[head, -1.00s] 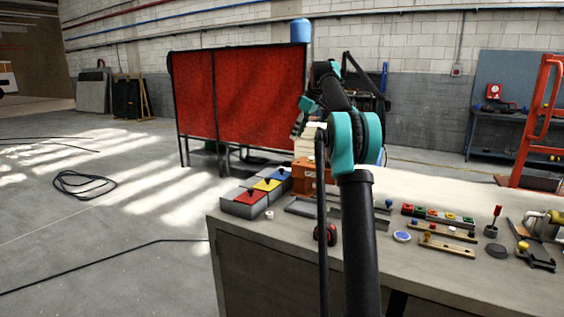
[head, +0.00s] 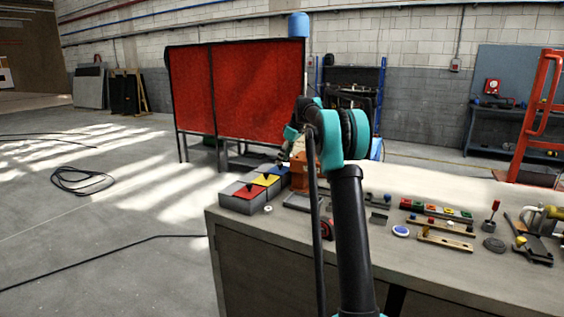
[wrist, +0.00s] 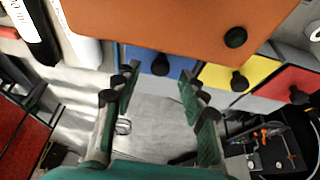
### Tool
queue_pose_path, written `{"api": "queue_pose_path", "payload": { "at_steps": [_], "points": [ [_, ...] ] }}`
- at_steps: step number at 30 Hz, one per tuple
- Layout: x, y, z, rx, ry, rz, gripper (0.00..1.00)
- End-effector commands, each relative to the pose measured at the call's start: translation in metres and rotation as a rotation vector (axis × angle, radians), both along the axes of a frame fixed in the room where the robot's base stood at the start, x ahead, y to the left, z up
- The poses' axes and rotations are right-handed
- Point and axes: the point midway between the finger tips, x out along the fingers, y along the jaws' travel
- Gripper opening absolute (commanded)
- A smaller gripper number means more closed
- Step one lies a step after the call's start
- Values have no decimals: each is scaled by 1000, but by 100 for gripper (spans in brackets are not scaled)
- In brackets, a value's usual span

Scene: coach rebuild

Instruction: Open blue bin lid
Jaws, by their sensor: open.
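The blue bin lid (wrist: 182,65) with a black knob (wrist: 160,66) shows in the wrist view, beyond and between my fingertips. My gripper (wrist: 158,82) is open and empty, with one finger to each side of the knob in the picture. I cannot tell how far the tips are from it. In the head view the blue lid (head: 279,170) is at the far end of a row of bins on the bench's left end and looks shut. My gripper is above that end, but its fingers are too small there to make out.
The yellow lid (head: 266,180) and red lid (head: 244,190) are beside the blue one, each with a black knob. An orange box (wrist: 180,22) stands close to the blue bin. Loose parts cover the bench (head: 285,228) to the right. A red screen (head: 240,90) stands behind.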

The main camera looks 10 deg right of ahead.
Motion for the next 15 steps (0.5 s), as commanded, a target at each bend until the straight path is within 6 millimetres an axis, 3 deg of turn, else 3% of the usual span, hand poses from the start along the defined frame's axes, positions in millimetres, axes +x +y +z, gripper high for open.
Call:
{"api": "queue_pose_path", "payload": {
  "at_steps": [6,15],
  "points": [
    [4,5,-15,0,0,0,43],
    [4,6,-17,0,0,0,43]
  ]
}}
